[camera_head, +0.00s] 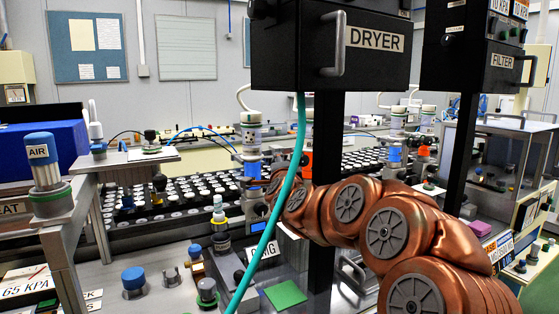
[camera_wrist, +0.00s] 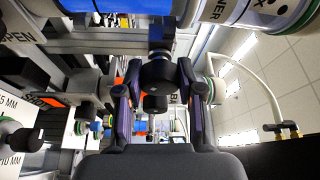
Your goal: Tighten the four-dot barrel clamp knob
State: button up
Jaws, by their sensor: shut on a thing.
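In the wrist view, my gripper (camera_wrist: 158,76) has a dark finger on each side of a round black knob (camera_wrist: 157,71) and is shut on it. The knob sits below a short dark blue fitting. A smaller black cylinder shows just below the knob, between the fingers. No dot marks can be read on the knob, so I cannot tell whether it is the four-dot one. White labelled barrels (camera_wrist: 241,10) lie close above the fingers.
The black DRYER box (camera_head: 325,50) on its post and a green hose (camera_head: 276,205) stand in front of my arm. The FILTER box (camera_head: 475,50) is at right. Racks of white-capped parts (camera_head: 180,195) fill the middle bench. The AIR fitting (camera_head: 42,165) stands at left.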

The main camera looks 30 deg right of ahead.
jog(key=m+g+p, duration=0.1)
jog(key=m+p, duration=0.1)
jog(key=p, duration=0.1)
jog(key=r+m+g+y+p, duration=0.1)
jog(key=m+p, duration=0.2)
jog(key=p, duration=0.1)
jog(key=shift+m+y, duration=0.3)
jog(key=m+y+p, duration=0.1)
jog(key=m+p, duration=0.1)
jog(key=p, duration=0.2)
jog(key=shift+f+g, duration=0.15)
jog(key=shift+g, duration=0.15)
jog(key=shift+f+m+y+p, duration=0.2)
jog(key=shift+m+y+p, duration=0.2)
jog(key=shift+m+p, duration=0.6)
jog(key=shift+f, duration=0.15)
jog(key=o, duration=1.2)
jog(key=shift+d, duration=0.1)
jog(key=shift+c, duration=0.2)
jog(key=v, duration=1.2)
jog(key=shift+r, duration=0.35)
